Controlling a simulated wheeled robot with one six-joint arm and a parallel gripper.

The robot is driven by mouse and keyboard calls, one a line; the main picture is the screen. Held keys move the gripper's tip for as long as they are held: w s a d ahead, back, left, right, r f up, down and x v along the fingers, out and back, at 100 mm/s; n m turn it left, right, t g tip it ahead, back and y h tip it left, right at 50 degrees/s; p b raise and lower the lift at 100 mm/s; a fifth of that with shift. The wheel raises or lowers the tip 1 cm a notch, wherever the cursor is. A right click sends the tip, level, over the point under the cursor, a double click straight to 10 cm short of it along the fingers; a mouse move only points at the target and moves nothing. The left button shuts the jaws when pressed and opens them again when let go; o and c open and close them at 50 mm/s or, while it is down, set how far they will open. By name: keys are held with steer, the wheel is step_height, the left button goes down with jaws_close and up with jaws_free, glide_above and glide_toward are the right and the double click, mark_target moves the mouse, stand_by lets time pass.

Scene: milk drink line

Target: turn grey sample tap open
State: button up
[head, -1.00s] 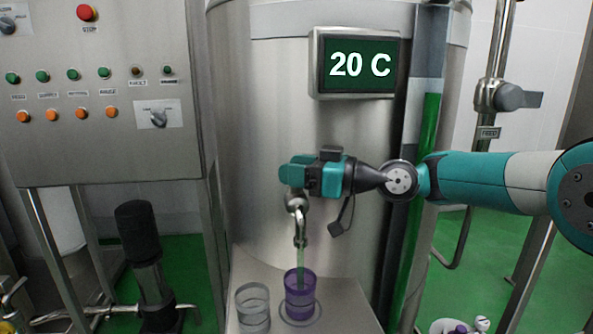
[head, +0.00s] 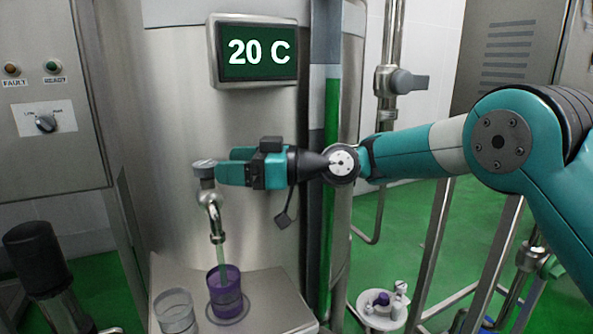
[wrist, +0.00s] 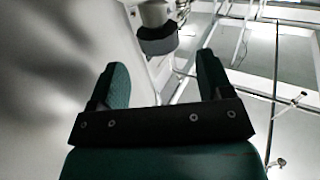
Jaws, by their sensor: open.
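The grey sample tap (head: 205,170) sticks out of the steel tank, with a grey knob on top and a curved metal spout (head: 212,205). A thin pale green stream (head: 220,252) runs from the spout down to the purple cup (head: 226,300). My gripper (head: 222,171) is level with the knob, just to its right, its fingers pointing left. In the wrist view, the two fingers of my gripper (wrist: 161,65) stand apart with nothing between them. The dark grey knob (wrist: 172,42) shows there beyond the fingertips, apart from them.
A clear cup (head: 175,312) stands left of the purple cup on a steel shelf (head: 275,285). A display (head: 258,55) reading 20 C is above my arm. A pipe valve with a grey handle (head: 408,80) and a small round stand (head: 368,312) are at the right.

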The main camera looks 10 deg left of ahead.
steer(key=d+b, duration=0.1)
steer(key=d, duration=1)
steer(key=shift+w+d+b, duration=0.15)
steer(key=shift+d+b, duration=0.15)
steer(key=shift+d, duration=0.1)
